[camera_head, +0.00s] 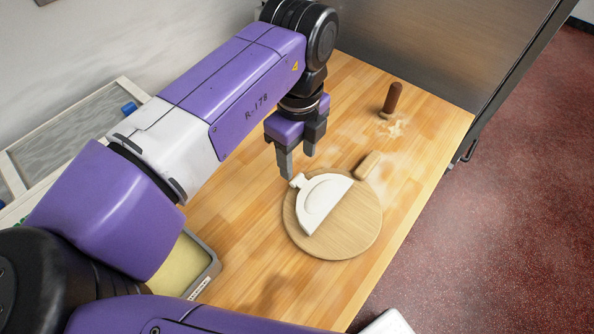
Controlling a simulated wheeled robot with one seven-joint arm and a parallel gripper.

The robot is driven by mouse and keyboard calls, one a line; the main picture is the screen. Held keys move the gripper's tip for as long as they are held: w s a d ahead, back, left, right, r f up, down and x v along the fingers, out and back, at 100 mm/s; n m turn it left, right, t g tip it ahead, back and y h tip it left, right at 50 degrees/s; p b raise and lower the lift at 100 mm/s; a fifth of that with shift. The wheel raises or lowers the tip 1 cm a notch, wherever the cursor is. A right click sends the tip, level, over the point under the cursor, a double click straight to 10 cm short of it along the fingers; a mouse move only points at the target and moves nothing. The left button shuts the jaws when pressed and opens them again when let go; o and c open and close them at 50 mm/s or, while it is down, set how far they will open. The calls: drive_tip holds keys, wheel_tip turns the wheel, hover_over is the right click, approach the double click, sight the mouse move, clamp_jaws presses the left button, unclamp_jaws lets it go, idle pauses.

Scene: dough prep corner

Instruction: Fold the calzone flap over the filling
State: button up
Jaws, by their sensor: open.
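A white half-moon of calzone dough (327,192) lies on the left part of a round wooden board (346,232). A curved raised ridge shows on the dough, and its straight edge runs diagonally across the board. A small white tab (297,181) sticks out at the dough's upper-left edge. The right part of the board is bare. No filling shows. My gripper (298,166) is open and points down, with its fingers apart near the tab. Nothing shows between the fingers. I cannot tell whether the nearer fingertip touches the tab.
A brown upright cylinder (391,99) stands at the back of the wooden table (230,250) near scattered flour. The board's handle (368,165) points to the back right. A grey-rimmed tray (206,278) with pale yellow contents sits at the left, partly behind my arm.

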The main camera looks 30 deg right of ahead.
sight(298, 179)
wheel_tip(298, 179, down, 6)
drive_tip(key=shift+f, duration=0.25)
clamp_jaws()
idle(0.3)
idle(1.2)
